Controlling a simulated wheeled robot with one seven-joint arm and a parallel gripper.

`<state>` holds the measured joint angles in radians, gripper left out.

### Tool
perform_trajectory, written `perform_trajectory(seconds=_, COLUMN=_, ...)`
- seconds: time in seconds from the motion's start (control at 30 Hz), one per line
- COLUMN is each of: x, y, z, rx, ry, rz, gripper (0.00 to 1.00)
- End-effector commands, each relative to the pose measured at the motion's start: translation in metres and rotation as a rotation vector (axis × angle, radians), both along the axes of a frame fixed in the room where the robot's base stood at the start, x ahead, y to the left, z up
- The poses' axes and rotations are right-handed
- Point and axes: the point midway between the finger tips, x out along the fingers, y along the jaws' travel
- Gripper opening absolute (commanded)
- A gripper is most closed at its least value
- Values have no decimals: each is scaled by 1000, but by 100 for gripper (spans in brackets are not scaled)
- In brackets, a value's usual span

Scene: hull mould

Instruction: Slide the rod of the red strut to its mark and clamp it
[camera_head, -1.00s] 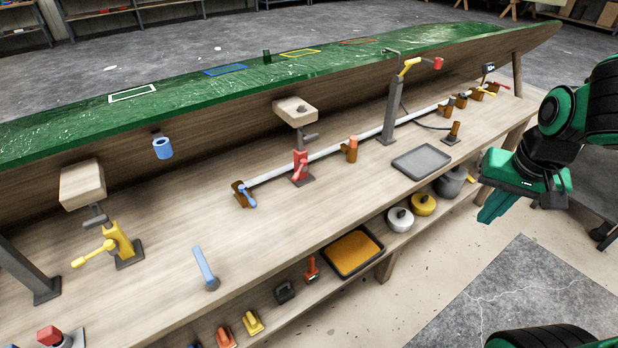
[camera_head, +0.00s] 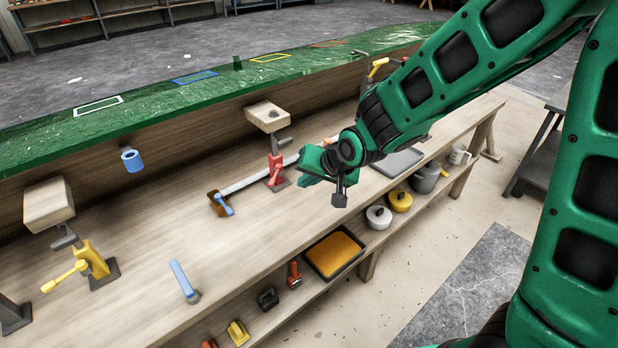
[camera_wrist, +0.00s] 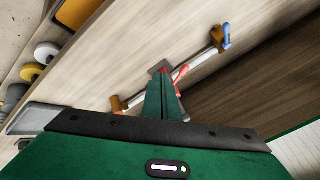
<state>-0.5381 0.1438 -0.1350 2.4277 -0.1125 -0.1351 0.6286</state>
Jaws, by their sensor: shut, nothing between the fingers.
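The red strut (camera_head: 277,171) stands upright on its dark base plate on the bench. I cannot make out a mark on the rod. My gripper (camera_head: 304,169) is shut and empty, just right of the red strut; contact cannot be told. In the wrist view my shut fingers (camera_wrist: 163,98) point at the strut and cover part of it, with red parts (camera_wrist: 180,73) showing beside them.
A white pipe (camera_head: 245,183) runs along the bench behind the strut, with a brown bracket and blue lever (camera_head: 224,203) at its left end. A yellow strut (camera_head: 90,262) stands left. The green hull (camera_head: 150,105) overhangs the back.

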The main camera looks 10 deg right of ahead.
Motion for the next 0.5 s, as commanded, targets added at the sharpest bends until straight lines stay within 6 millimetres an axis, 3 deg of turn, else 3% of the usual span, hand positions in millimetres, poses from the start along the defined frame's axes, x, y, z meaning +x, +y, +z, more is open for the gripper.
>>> perform_trajectory(seconds=0.5, x=38, y=23, z=-56, rx=-3, ry=2, rz=0, gripper=0)
